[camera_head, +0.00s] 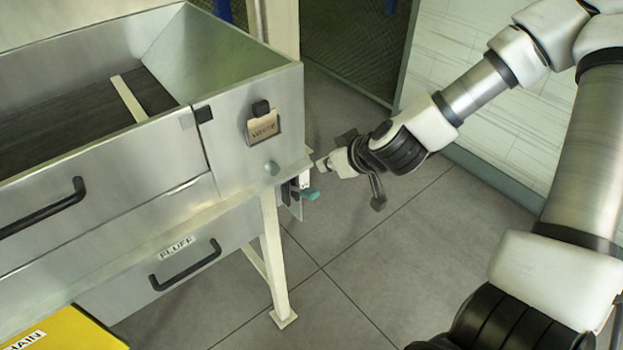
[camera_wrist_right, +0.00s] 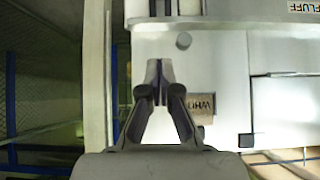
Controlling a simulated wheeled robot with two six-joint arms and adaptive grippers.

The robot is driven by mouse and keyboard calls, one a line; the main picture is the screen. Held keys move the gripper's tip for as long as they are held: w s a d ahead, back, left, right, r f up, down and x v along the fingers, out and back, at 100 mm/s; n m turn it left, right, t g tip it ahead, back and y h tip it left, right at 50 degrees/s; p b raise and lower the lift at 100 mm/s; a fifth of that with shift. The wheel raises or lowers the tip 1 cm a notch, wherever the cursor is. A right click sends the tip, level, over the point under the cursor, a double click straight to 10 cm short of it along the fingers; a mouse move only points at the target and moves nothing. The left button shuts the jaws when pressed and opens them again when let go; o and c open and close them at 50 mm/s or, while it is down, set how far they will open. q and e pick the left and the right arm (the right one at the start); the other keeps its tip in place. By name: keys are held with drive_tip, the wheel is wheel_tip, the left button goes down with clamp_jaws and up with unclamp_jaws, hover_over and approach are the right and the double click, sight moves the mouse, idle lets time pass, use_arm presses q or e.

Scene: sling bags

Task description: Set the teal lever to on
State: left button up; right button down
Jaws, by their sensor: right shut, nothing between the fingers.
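The teal lever (camera_head: 309,194) shows as a small teal tip under the corner of the metal machine, beside a white plate that partly hides behind the machine's edge. My right gripper (camera_head: 321,164) is just above and to the right of the lever, apart from it in the picture. In the right wrist view its fingers (camera_wrist_right: 158,82) are together and empty, in front of the machine's pale metal side. I cannot make out the teal lever in the wrist view. My left gripper is not in view.
A cream leg (camera_head: 275,260) stands below the corner. A yellow box (camera_head: 65,330) is at lower left. Grey floor is clear.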

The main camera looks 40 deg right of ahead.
drive_tip(key=b, duration=0.3)
hover_over(312, 191)
drive_tip(key=w, duration=0.2)
wheel_tip(312, 191, down, 8)
drive_tip(key=shift+w+a+r, duration=0.1)
drive_tip(key=shift+w+r, duration=0.05)
drive_tip(key=shift+r, duration=0.1)
drive_tip(key=shift+s+f, duration=0.95)
drive_tip(key=shift+f, duration=0.05)
drive_tip(key=shift+s+d+f, duration=0.2)
drive_tip(key=shift+s+f, duration=0.1)
drive_tip(key=shift+f, duration=0.1)
drive_tip(key=shift+a, duration=0.1)
drive_tip(key=shift+w, duration=0.1)
